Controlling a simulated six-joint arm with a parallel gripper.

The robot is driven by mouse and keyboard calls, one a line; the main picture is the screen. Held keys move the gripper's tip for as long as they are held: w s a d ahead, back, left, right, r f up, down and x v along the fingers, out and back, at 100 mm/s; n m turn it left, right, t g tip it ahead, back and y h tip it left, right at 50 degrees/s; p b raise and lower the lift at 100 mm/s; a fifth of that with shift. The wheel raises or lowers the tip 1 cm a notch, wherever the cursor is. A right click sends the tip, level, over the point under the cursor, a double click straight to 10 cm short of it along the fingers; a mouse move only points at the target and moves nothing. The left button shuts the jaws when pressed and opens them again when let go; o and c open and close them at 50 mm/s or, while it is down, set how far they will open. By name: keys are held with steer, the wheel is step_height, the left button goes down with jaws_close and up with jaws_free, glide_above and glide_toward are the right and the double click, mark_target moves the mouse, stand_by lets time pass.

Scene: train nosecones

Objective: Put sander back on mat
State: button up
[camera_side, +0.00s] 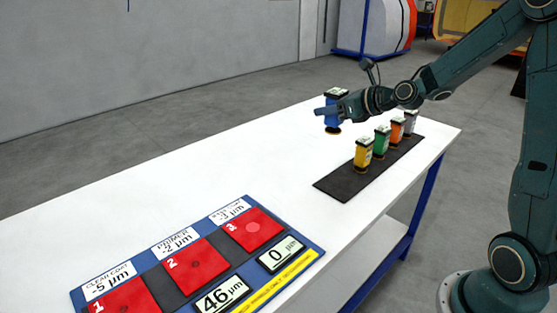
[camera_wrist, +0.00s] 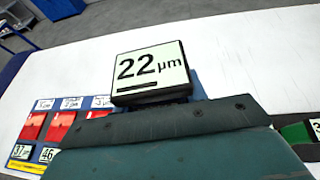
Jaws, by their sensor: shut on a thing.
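My gripper (camera_side: 327,111) is shut on the blue sander (camera_side: 333,121), which is upright over the white table, left of and behind the mat. I cannot tell whether its base touches the table. In the wrist view the sander's top display (camera_wrist: 150,72) reads 22 µm, and my gripper (camera_wrist: 160,122) hides most of its body. The dark mat (camera_side: 337,186) lies along the table's right side. On it stand a yellow sander (camera_side: 363,154), a green sander (camera_side: 381,140), an orange sander (camera_side: 397,131) and a grey sander (camera_side: 410,121) in a row.
A blue panel (camera_side: 203,285) with numbered red pads and displays reading 46 and 0 µm lies at the table's near left end. The front-left end of the mat is bare. The white table (camera_side: 235,160) is clear between panel and held sander.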

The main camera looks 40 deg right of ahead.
steer(key=s+d+r+m+h, duration=0.1)
steer(key=s+d+r+h, duration=0.1)
steer(key=d, duration=0.2)
step_height(320, 180, down, 16)
steer(key=shift+f, duration=0.2)
stand_by(0.7)
steer(key=shift+d+f, duration=0.1)
steer(key=shift+f, duration=1.8)
steer(key=shift+f, duration=0.1)
steer(key=o, duration=0.9)
steer(key=shift+f, duration=0.1)
